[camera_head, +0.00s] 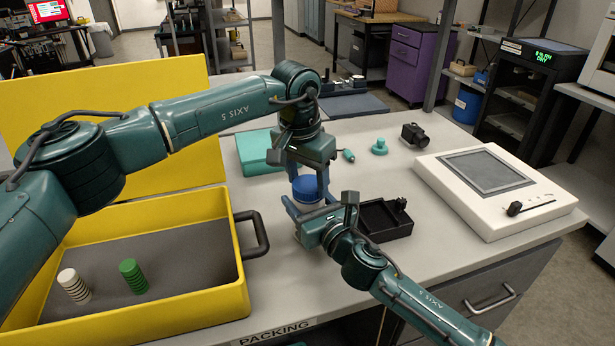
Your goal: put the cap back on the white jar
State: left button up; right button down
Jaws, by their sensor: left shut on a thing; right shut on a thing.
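A blue cap (307,187) is at the middle of the table, directly above the white jar (309,203), of which only a small pale strip shows. The cap looks level and at the jar's mouth; I cannot tell whether it is seated. My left gripper (307,178) comes down from above and is shut on the cap. My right gripper (310,207) reaches in from the front right and is shut around the jar, hiding most of it.
An open yellow case (235,300) with a white and a green ribbed piece stands at left. A black tray (388,222) lies right of the jar. A teal box (254,152), small teal parts and a white panel device (440,182) lie around. The front right tabletop is clear.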

pick_arm(q)
jog(key=o, duration=1)
jog(key=shift+c, duration=0.2)
jog(key=shift+r, duration=0.15)
jog(key=shift+r, duration=2.15)
jog(key=shift+c, duration=0.5)
